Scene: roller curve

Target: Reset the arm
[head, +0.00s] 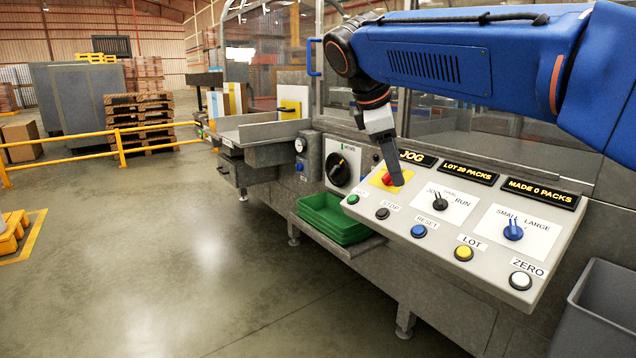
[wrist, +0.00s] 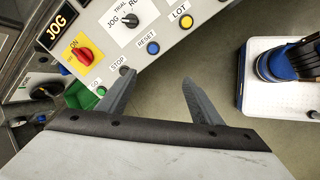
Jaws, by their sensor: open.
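My blue arm reaches in from the right in the head view. My gripper (head: 396,180) hangs down in front of the control panel (head: 446,236), close to the red switch (head: 388,177) on its yellow plate; the head view does not show if they touch. In the wrist view my gripper (wrist: 158,88) has its two fingers spread, with nothing between them but floor and the panel's lower edge. There the red switch (wrist: 85,55) shows clear of the fingers, at upper left.
The panel also holds a JOG/RUN selector (head: 440,203), a blue size selector (head: 513,230) and several push buttons. A green tray (head: 335,215) sits below at left. A grey bin (head: 600,310) stands at right. The floor at left is open, with a yellow rail (head: 120,145) beyond.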

